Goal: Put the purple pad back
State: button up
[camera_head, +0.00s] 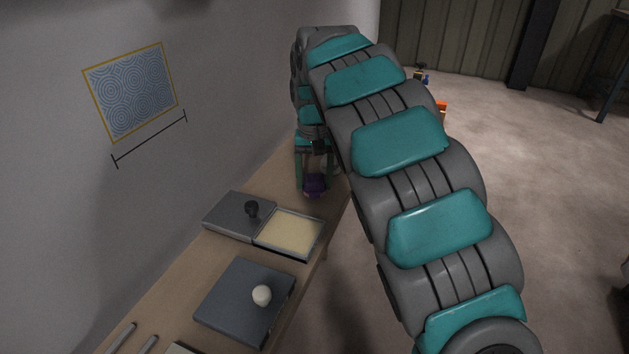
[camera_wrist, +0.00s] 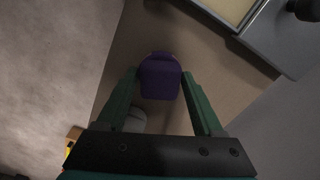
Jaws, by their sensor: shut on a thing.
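The purple pad (camera_head: 316,187) is at the far part of the bench, small and partly hidden by my gripper (camera_head: 314,178) in the head view. In the wrist view the purple pad (camera_wrist: 160,79) sits between the two green fingertips of my gripper (camera_wrist: 160,76), which is shut on it. I cannot tell whether the pad touches the bench top or hangs just above it.
The wooden bench (camera_head: 173,279) runs along the wall. On it, nearer than the pad, are a grey box with a black knob (camera_head: 252,208) and a cream-coloured open part (camera_head: 290,232), then a dark box (camera_head: 233,305) with a white knob (camera_head: 262,295). A pale rounded thing (camera_wrist: 135,120) shows near my left finger.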

aim_at(314, 178)
jog(key=shift+f, duration=0.55)
jog(key=shift+f, duration=0.1)
jog(key=o, duration=1.3)
jog(key=shift+c, duration=0.2)
notch_tip(314, 178, up, 10)
jog(key=shift+r+b, duration=0.15)
jog(key=shift+b, duration=0.15)
notch_tip(314, 178, up, 2)
